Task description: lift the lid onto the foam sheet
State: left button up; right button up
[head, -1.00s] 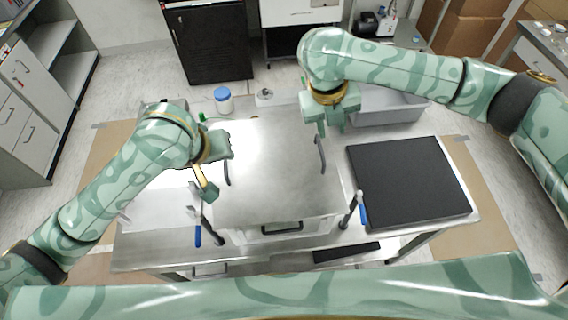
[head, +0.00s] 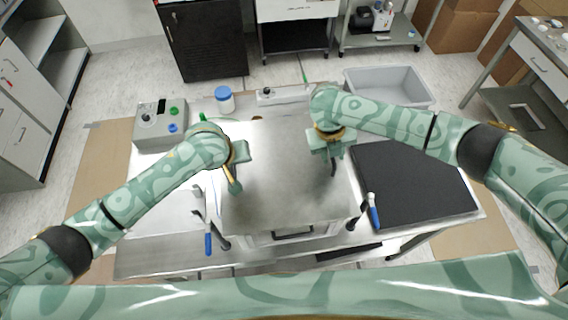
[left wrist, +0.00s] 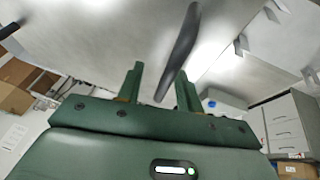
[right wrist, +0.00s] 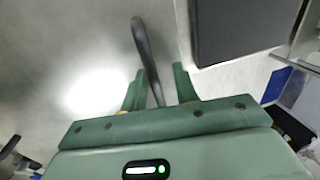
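The lid (head: 285,195) is a flat silver metal plate lying on a box at the middle of the bench. It has a dark handle on each side. The foam sheet (head: 412,185) is black and lies flat to the right of the lid. My left gripper (head: 237,178) is at the lid's left side; in the left wrist view the left handle (left wrist: 180,50) stands between its spread fingers. My right gripper (head: 332,162) is at the lid's right side; in the right wrist view the right handle (right wrist: 146,55) passes between its spread fingers. Gaps show beside both handles.
Blue-handled clamps (head: 208,243) and (head: 374,212) stand at the box's front corners. A control box (head: 160,125), a blue-capped jar (head: 224,99) and a grey bin (head: 390,87) are at the back. The foam's top is clear.

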pick_arm(q)
jog(key=shift+s+a+r, duration=0.1)
jog(key=shift+s, duration=0.2)
jog(key=shift+c, duration=0.6)
pick_arm(e)
jog(key=shift+s+a+r, duration=0.15)
jog(key=shift+s, duration=0.1)
jog(key=shift+c, duration=0.6)
pick_arm(q)
jog(key=shift+a, duration=0.1)
jog(key=c, duration=0.5)
pick_arm(e)
grip_shut()
pick_arm(q)
grip_shut()
